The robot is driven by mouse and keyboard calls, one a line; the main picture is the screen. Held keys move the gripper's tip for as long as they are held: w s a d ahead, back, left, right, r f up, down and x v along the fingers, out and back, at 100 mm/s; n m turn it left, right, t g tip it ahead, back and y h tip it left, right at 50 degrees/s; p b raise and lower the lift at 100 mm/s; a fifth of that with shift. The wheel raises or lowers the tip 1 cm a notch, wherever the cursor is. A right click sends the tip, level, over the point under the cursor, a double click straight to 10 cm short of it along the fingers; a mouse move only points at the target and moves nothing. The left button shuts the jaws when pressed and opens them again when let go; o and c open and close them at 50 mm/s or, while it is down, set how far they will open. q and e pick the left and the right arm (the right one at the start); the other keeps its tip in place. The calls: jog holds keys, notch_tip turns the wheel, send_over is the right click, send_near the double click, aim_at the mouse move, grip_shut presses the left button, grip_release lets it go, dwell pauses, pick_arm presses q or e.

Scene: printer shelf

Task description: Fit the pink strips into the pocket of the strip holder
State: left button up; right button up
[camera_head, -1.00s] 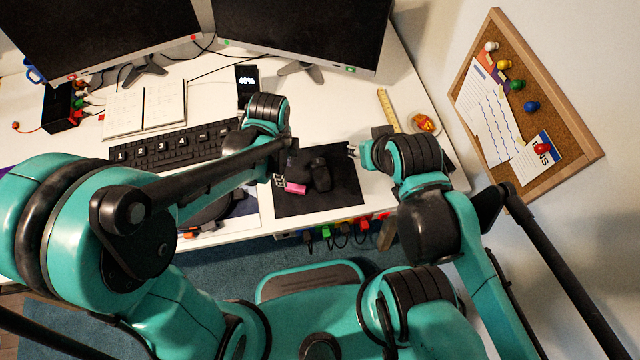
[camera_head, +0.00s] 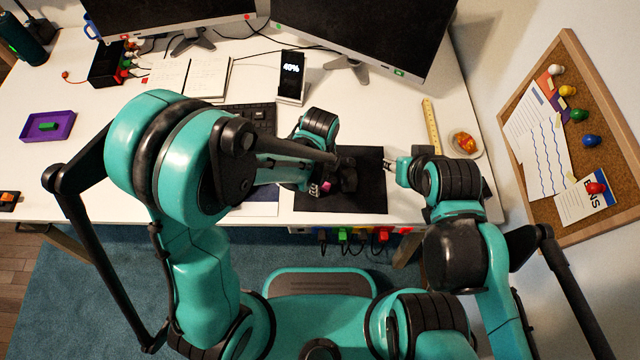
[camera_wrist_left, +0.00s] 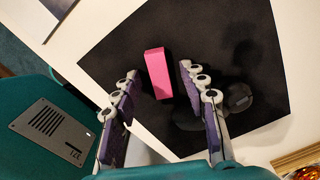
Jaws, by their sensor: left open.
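A pink block-like strip piece (camera_wrist_left: 158,73) lies on the black mat (camera_wrist_left: 120,50) in the left wrist view. It appears between and just beyond the fingertips of my open left gripper (camera_wrist_left: 157,78), with gaps on both sides. In the head view, my left gripper (camera_head: 314,189) is low over the mat, and a bit of pink (camera_head: 327,186) shows beside it. A dark object (camera_head: 348,177) sits just right of it, too dark to tell whether it is the strip holder. My right gripper (camera_head: 390,165) is at the mat's right edge, away from the pink piece; its jaws are too small to read.
A keyboard (camera_head: 255,115) is partly hidden behind my left arm. A phone on a stand (camera_head: 290,75), a yellow ruler (camera_head: 431,125) and a small dish (camera_head: 465,143) are farther back. A purple tray (camera_head: 62,118) is at the far left. Colored plugs hang below the desk's front edge.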

pick_arm(q)
jog(key=c, duration=0.9)
jog(key=shift+r, duration=0.1)
jog(key=shift+c, duration=0.2)
